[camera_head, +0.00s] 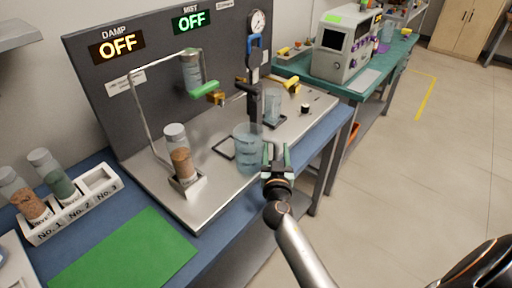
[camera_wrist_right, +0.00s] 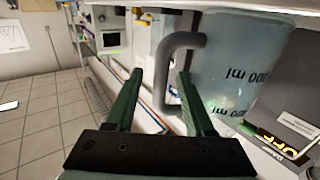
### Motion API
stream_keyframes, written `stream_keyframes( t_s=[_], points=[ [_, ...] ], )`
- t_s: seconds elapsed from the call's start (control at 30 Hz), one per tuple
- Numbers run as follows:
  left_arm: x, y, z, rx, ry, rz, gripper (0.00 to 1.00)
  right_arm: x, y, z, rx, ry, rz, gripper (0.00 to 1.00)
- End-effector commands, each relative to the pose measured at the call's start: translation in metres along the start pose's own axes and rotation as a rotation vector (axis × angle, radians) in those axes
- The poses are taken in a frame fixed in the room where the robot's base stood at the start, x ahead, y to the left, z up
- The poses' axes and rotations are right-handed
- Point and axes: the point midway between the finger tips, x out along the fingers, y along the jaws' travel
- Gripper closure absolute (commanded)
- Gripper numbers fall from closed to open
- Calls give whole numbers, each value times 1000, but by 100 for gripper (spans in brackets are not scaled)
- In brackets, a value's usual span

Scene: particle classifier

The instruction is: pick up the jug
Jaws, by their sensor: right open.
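The jug (camera_head: 247,148) is a clear, bluish measuring jug standing near the front edge of the metal platform. In the right wrist view the jug (camera_wrist_right: 236,62) is large at the upper right, with volume markings and a grey handle (camera_wrist_right: 168,65). My right gripper (camera_head: 276,152) is open, just in front of and to the right of the jug. In the wrist view its two green fingers (camera_wrist_right: 160,95) point towards the handle, which shows between them near the tips. I cannot tell whether they touch it. My left gripper is not in view.
The metal platform (camera_head: 222,195) carries a bottle with brown grains (camera_head: 180,158), a thin metal frame and another clear vessel (camera_head: 272,104). A white rack (camera_head: 42,236) with bottles and a green mat (camera_head: 125,252) lie at left. Open floor (camera_head: 420,170) is at right.

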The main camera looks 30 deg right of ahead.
Motion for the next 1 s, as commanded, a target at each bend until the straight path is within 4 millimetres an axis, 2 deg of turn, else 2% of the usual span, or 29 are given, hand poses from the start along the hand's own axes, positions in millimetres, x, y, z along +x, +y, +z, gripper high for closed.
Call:
stream_keyframes(
  t_s=[0.27, 0.73, 1.0],
  points=[
    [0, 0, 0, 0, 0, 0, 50, -1, 0, 0, 0, 0, 0, 46],
    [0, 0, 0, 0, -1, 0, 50, 0, 0, 0, 0, -1, 0, 98],
    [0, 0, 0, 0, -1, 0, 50, 0, 0, 0, 0, 0, 0, 100]
  ],
)
